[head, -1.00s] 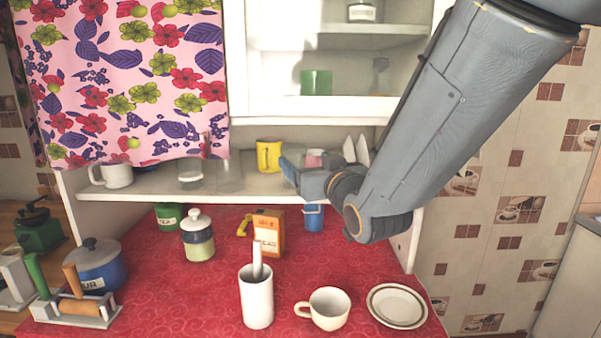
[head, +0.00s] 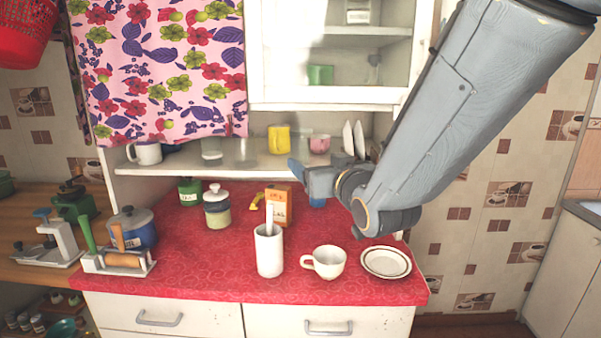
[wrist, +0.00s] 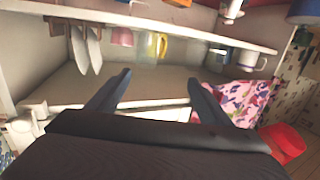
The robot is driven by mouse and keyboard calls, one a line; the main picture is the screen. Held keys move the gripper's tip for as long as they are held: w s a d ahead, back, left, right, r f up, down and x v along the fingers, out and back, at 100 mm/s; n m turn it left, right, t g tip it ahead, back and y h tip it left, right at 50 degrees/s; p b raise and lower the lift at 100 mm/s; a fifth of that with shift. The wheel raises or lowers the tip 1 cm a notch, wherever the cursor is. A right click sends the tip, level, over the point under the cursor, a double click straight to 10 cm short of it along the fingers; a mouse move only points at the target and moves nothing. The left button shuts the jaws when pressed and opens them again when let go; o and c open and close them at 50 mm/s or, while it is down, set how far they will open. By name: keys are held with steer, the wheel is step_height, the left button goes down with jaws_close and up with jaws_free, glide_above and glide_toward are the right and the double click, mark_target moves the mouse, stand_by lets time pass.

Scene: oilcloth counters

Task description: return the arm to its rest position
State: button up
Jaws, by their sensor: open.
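My arm (head: 440,120) reaches in from the upper right in the head view. My gripper (head: 303,176) is in front of the cupboard's open shelf, above the red counter. In the wrist view my gripper (wrist: 158,88) shows two dark fingers spread wide apart with nothing between them. The wrist picture is turned over, so the shelf and its mugs appear upside down.
The red counter (head: 200,270) holds a white cup (head: 328,262), a saucer (head: 386,262), a tall white holder (head: 269,250), an orange box (head: 279,206) and jars. On the shelf (head: 200,172) stand a yellow mug (head: 279,140) and a pink cup (head: 319,143). A flowered curtain (head: 160,70) hangs left.

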steer(key=s+d+f+m+g+h, duration=0.1)
steer(key=s+d+f+g, duration=0.15)
steer(key=f, duration=0.25)
steer(key=s+d+f+g+h, duration=0.1)
steer(key=d+f+g+h, duration=0.1)
steer(key=d+f, duration=0.3)
steer(key=s+d+f+m+g+h, duration=0.1)
steer(key=s+d+f+g, duration=0.1)
steer(key=f, duration=0.4)
steer(key=s+d+f+m+g, duration=0.1)
steer(key=s+d+f+g, duration=0.2)
steer(key=s, duration=0.5)
steer(key=s+d+f+g+h, duration=0.1)
steer(key=s+d+f+g, duration=0.2)
steer(key=s+f+g, duration=0.2)
steer(key=s, duration=0.3)
steer(key=shift+s+d+m+h, duration=0.2)
steer(key=shift+s+m+h, duration=0.1)
steer(key=shift+s+m, duration=0.1)
